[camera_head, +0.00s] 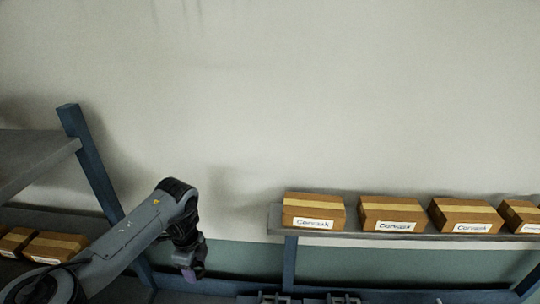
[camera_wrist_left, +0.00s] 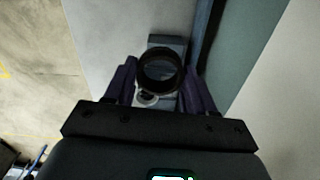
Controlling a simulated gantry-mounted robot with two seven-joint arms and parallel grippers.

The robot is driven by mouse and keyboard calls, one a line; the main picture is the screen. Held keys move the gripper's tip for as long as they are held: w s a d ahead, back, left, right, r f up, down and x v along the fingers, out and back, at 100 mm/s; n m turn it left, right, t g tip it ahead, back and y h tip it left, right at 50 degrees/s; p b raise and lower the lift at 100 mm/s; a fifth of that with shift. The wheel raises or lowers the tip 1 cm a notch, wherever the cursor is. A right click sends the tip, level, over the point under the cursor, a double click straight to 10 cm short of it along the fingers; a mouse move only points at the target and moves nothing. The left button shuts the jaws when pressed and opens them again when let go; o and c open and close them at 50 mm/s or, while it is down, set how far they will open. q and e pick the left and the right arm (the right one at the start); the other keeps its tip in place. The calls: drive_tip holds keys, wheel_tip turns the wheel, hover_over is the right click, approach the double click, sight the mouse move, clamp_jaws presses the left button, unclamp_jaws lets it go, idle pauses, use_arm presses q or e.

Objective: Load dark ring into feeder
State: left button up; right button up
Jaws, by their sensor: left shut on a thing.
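A dark ring (camera_wrist_left: 160,88) shows in the left wrist view between the two purple fingers of my left gripper (camera_wrist_left: 160,75), which is shut on it. I look partly through its round opening. Beneath and behind the ring is a grey block-like fixture (camera_wrist_left: 168,42), with a small light round part (camera_wrist_left: 147,98) below the ring; I cannot tell whether this is the feeder. In the head view my left gripper (camera_head: 192,272) points down left of centre, and the ring is too small to make out there. My right gripper is not in view.
In the head view, several labelled cardboard boxes (camera_head: 314,211) stand on a shelf (camera_head: 276,222) at the right. More boxes (camera_head: 55,247) lie at the lower left by a blue post (camera_head: 90,160). Dark fixtures (camera_head: 265,298) show at the bottom edge. The pale wall above is bare.

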use_arm(q)
drive_tip(key=s+n+p, duration=0.1)
drive_tip(key=s+n, duration=0.8)
drive_tip(key=n, duration=1.1)
drive_tip(key=shift+d+f, duration=0.3)
drive_tip(key=shift+f, duration=0.15)
